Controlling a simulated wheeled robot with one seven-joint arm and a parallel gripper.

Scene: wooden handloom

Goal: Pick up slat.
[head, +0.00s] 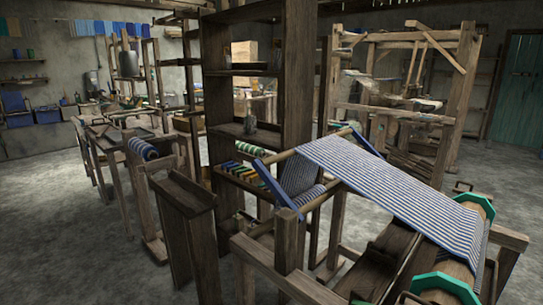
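My gripper is not in view. I cannot tell for certain which piece is the slat. A flat blue bar (275,185) slants down to the right at the near loom's left side, beside the rolled striped cloth. A second blue bar (365,143) shows behind the striped cloth, partly hidden by it. Blue-and-white striped cloth (390,190) stretches across the near wooden loom (288,240) to a roller with green octagonal ends (445,288).
A tall dark shelf (300,80) stands just behind the near loom. A narrow wooden stand (190,230) is to its left. Another loom (460,90) stands at the back right. Grey floor (80,240) is clear at the lower left.

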